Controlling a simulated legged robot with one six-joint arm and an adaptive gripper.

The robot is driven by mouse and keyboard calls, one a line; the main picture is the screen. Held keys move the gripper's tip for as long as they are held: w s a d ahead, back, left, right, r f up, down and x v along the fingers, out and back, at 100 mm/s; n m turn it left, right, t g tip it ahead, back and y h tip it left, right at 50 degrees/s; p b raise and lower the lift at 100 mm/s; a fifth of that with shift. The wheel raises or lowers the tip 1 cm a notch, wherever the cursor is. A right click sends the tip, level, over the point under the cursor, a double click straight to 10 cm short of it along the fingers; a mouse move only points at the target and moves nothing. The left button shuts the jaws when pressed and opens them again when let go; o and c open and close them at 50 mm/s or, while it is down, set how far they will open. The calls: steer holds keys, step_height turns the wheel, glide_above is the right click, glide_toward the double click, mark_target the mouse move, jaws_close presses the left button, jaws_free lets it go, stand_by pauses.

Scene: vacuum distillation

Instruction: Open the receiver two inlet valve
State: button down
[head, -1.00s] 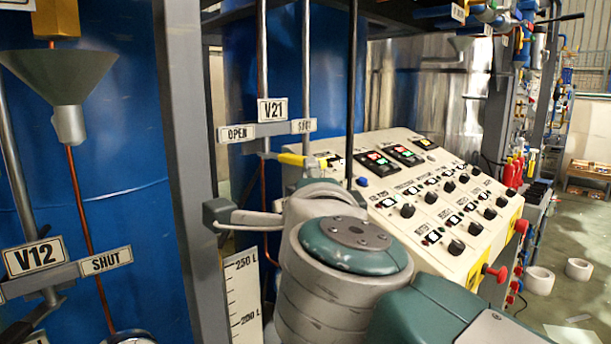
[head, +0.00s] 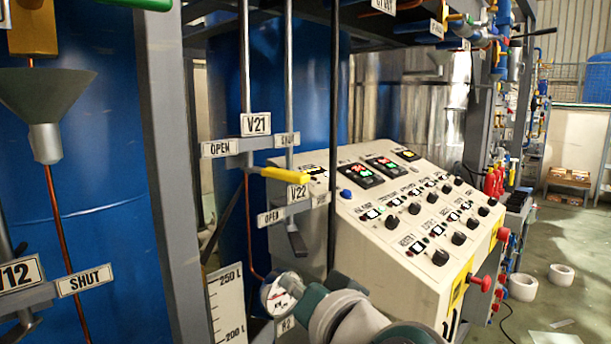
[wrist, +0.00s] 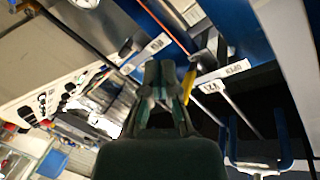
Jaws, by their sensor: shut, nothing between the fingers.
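The V21 valve has a yellow lever (head: 285,174) below its V21 plate (head: 256,124). The lever points right, to the side of the SHUT plate (head: 286,140); the OPEN plate (head: 219,148) is on the left. In the wrist view, the yellow lever (wrist: 188,82) shows just right of my gripper's fingertips (wrist: 163,72). My gripper is shut and empty; whether it touches the lever cannot be told. Its fingertips do not show clearly in the head view, where my arm is at the bottom. No plate in view names receiver two.
The V22 plate (head: 297,191) and a dark lever (head: 297,241) sit just below V21. A gauge (head: 281,294) is under them. A grey post (head: 172,180) stands left and a control panel (head: 400,205) right. A dark vertical rod (head: 333,130) stands close by.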

steer(key=s+d+f+n+g+h, duration=0.1)
steer(key=s+d+f+g+h, duration=0.15)
steer(key=d+f+g, duration=0.4)
steer(key=s+d+f+n+g+h, duration=0.1)
steer(key=s+d+f+g+h, duration=0.15)
steer(key=f, duration=0.65)
steer(key=w+d+r+m+t+y, duration=0.1)
steer(key=w+d+r+y, duration=0.1)
steer(key=w+r+y, duration=0.55)
steer(key=w+d+r+m+t+y, duration=0.15)
steer(key=w+r, duration=0.25)
steer(key=r, duration=0.6)
steer(key=w+d+r+m+t+y, duration=0.1)
steer(key=w+d+r+m+y, duration=0.1)
steer(key=w+r+y, duration=0.55)
steer(key=a+r+h, duration=0.1)
steer(key=a+h, duration=0.1)
steer(key=a, duration=0.9)
steer(key=shift+w+a, duration=0.2)
steer(key=shift+a, duration=0.15)
